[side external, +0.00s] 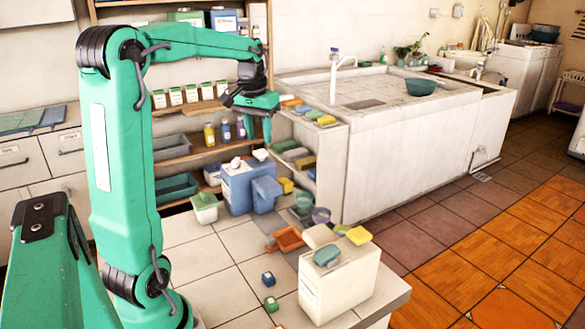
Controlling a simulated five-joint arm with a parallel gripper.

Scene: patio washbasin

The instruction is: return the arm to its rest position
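My gripper (267,136) is at the end of my raised green arm, in the upper middle of the side external view. It points down in front of the wooden shelves, above the blue box (237,188) and close to the left end of the white basin counter. It is small and dark here, so I cannot tell how far apart its fingers are. I see nothing clearly hanging from it. My arm rises at the left, then reaches across to the right with its elbow high.
The white washbasin counter (400,150) stands right of my gripper, with a tap (334,75) and a teal bowl (420,87). Shelves (178,160) stand behind. Tiled floor at right is clear.

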